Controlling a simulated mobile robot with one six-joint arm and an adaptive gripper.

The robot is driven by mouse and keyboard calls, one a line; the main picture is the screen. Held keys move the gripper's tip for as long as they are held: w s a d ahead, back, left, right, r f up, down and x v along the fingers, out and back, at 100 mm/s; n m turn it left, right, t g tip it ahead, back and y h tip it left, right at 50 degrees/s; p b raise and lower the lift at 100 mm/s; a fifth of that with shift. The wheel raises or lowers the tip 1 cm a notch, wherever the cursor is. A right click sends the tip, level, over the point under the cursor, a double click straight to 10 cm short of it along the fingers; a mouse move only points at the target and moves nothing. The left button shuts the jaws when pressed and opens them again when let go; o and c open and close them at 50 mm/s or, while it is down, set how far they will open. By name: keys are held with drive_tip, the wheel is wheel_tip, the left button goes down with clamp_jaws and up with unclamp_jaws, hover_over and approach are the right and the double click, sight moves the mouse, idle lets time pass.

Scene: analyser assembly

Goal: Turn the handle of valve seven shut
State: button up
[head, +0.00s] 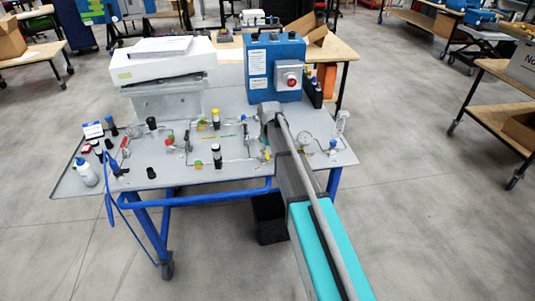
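The grey panel (232,180) on a blue-framed cart carries thin tubing with several small valves and fittings. Small coloured parts show along it: a red one (125,142), a yellow-capped one (216,118), a black-topped one (217,156) and a yellow one (265,155). Number labels are too small to read, so I cannot tell which is valve seven or how its handle stands. My arm reaches from the bottom right over the panel's right part and hides some of it. I cannot make out my gripper or its fingers.
A white instrument (165,68) and a blue box with a red button (273,68) stand at the panel's back. A round gauge (304,138) is right of my arm. A white bottle (86,173) stands at the left. A black bin (268,220) is underneath. Front floor is clear.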

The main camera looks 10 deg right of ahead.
drive_tip(key=n, duration=0.2)
drive_tip(key=d+n, duration=0.1)
drive_tip(key=n, duration=0.1)
drive_tip(key=shift+w+d, duration=0.15)
drive_tip(key=shift+w, duration=0.25)
drive_tip(key=n, duration=0.2)
drive_tip(key=w+d+n, duration=0.1)
drive_tip(key=n, duration=0.1)
drive_tip(key=shift+w, duration=0.1)
drive_tip(key=shift+r+n+p, duration=0.35)
drive_tip(key=shift+n, duration=0.05)
wheel_tip(320, 180, up, 13)
drive_tip(key=p, duration=1.3)
drive_tip(key=s+f+m+b, duration=1.3)
drive_tip(key=s+f+b, duration=1.5)
drive_tip(key=shift+s, duration=0.25)
drive_tip(key=shift+w, duration=0.1)
idle(0.5)
